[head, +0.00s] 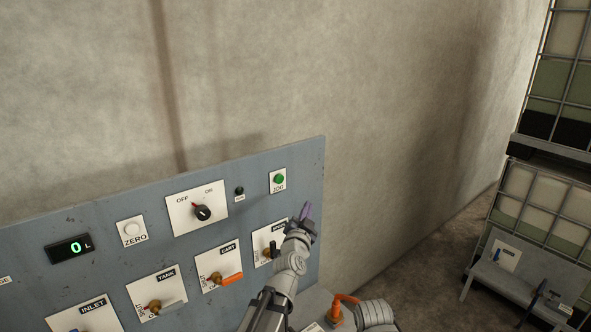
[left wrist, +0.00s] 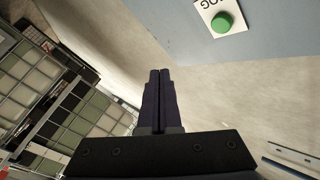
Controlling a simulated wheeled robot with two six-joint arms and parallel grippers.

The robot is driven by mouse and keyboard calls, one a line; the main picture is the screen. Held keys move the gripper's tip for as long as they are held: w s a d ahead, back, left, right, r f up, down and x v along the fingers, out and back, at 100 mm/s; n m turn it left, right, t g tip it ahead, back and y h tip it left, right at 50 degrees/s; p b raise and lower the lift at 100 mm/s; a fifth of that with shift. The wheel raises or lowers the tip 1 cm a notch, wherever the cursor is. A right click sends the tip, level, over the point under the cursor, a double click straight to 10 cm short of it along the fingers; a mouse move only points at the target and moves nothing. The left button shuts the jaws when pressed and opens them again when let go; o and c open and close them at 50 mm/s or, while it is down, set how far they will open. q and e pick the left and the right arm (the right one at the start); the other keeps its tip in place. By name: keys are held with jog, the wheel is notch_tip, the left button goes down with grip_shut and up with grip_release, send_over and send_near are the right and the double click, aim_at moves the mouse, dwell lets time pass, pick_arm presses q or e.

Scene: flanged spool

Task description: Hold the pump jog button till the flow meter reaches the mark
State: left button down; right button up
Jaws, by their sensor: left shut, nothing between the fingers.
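The green jog button (head: 279,179) sits on a white plate at the upper right of the grey-blue panel (head: 100,222). It also shows in the left wrist view (left wrist: 222,21), at the top right, apart from the fingers. The flow meter display (head: 70,248) reads 0 L in green at the panel's left. My left gripper (head: 306,211) is shut and empty, below and to the right of the jog button in the head view. Its dark fingers (left wrist: 157,90) lie together in the left wrist view. My right gripper is not in view.
The panel carries a rotary OFF/ON knob (head: 203,213), a ZERO button (head: 132,229), and valves labelled TANK (head: 155,307) and CART (head: 216,278). Caged tanks (head: 530,205) and a grey bench-like unit (head: 530,270) stand at right. A bare wall rises behind.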

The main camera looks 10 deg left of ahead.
aim_at(283, 179)
pick_arm(q)
jog(key=a+r, duration=0.1)
jog(key=w+r+y, duration=0.1)
jog(key=shift+a+r+n+t+y, duration=0.3)
jog(key=shift+a+r, duration=0.05)
jog(key=shift+r, duration=0.05)
jog(key=w+a, duration=0.5)
jog(key=a, duration=0.1)
jog(key=shift+w+a, duration=0.2)
jog(key=shift+a, duration=0.2)
jog(key=shift+w+a, duration=0.1)
dwell(2.0)
jog(key=shift+w+a, duration=0.2)
jog(key=shift+a, duration=0.05)
jog(key=shift+w+a, duration=0.3)
jog(key=shift+a, duration=0.1)
dwell(3.7)
